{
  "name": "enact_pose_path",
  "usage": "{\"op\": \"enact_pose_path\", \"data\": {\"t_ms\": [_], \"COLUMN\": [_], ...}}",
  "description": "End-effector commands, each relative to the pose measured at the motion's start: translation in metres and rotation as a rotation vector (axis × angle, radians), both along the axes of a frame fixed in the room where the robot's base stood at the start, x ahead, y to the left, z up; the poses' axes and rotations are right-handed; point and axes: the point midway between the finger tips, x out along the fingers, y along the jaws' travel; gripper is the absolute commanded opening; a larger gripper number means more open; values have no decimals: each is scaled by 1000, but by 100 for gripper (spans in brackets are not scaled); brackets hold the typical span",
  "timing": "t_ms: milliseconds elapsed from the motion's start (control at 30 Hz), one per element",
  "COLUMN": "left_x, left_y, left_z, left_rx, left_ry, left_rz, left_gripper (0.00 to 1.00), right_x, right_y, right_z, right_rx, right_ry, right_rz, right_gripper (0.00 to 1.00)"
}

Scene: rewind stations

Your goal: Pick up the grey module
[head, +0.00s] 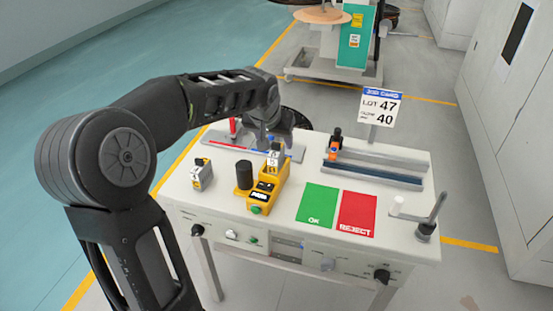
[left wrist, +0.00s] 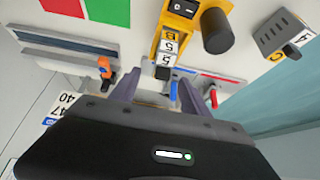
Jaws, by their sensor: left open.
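A small grey module (head: 202,174) with a yellow-and-white number label stands at the left of the white bench top. In the left wrist view the grey module (left wrist: 280,36) is at the upper right, outside my fingers. My left gripper (head: 268,137) hangs over the back of the bench, behind the yellow counter device, to the right of and farther back than the module. In the left wrist view its two fingers (left wrist: 155,90) are apart, with nothing visibly held between them. My right gripper is not in view.
A yellow device (head: 262,188) with number tiles and a black cylinder (head: 244,175) stand right of the module. A red-and-blue-handled rail fixture (head: 231,140) lies behind. The green OK (head: 317,204) and red REJECT (head: 357,214) mats are bare. A job card (head: 380,107) stands behind.

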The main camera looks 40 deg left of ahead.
Motion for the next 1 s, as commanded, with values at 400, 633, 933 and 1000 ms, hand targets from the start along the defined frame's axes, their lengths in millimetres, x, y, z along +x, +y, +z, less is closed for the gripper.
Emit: {"op": "enact_pose_path", "data": {"t_ms": [400,633,933,1000], "left_x": [11,13,30,31], "left_y": [4,6,14,15], "left_z": [-21,-28,-64,-67], "left_rx": [0,-2,-1,-1], "left_ry": [0,4,3,2], "left_rz": [0,1,-1,0], "left_gripper": [55,55,55,55], "right_x": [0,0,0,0], "right_y": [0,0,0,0], "right_z": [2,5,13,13], "right_rx": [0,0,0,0], "right_ry": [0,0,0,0], "right_rz": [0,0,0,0], "right_gripper": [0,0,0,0]}}
